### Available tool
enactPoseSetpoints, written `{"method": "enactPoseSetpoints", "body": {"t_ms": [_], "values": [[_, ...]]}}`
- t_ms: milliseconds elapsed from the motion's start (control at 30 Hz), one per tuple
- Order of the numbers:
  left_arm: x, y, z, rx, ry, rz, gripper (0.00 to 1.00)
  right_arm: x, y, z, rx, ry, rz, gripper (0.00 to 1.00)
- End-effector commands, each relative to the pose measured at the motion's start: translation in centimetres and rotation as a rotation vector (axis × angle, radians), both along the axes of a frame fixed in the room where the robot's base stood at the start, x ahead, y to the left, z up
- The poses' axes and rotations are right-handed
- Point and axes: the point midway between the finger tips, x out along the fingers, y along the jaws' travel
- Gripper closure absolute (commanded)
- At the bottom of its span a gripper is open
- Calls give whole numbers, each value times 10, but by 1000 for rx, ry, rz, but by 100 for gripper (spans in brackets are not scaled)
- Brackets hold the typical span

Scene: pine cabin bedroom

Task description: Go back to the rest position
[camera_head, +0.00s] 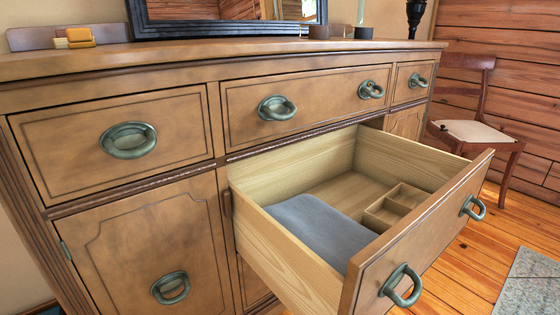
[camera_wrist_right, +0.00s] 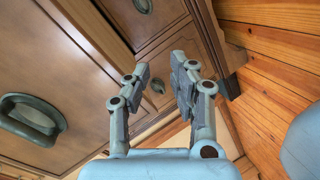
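My right gripper (camera_wrist_right: 161,78) shows in the right wrist view, with a gap between its two fingers and nothing held. No gripper shows in the head view, and my left gripper is in neither view. The wooden dresser (camera_head: 130,215) stands in the head view with one drawer (camera_head: 420,238) pulled out. Inside the drawer lie a folded grey-blue cloth (camera_head: 318,228) and a small wooden divider (camera_head: 390,207).
The open drawer juts out over the plank floor (camera_head: 455,270). A chair (camera_head: 475,130) stands at the right by the log wall. A grey rug (camera_head: 530,285) lies at the lower right. A mirror (camera_head: 225,15) and small items stand on the dresser top.

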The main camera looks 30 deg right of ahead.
Motion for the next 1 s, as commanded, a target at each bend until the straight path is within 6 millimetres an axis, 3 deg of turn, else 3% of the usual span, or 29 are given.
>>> {"method": "enactPoseSetpoints", "body": {"t_ms": [100, 200, 367, 733, 1000], "values": [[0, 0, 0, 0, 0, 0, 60, -2, 17, -44, 170, 271, -171, 77], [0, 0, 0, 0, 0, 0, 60, -17, 27, -72, 290, 486, -325, 77], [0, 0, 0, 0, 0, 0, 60, -49, 37, -97, 406, 736, -533, 77], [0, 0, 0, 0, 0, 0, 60, -135, 36, -112, 504, 1112, -985, 77], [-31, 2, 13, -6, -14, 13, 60, -162, 34, -99, 527, 1089, -981, 77]]}}
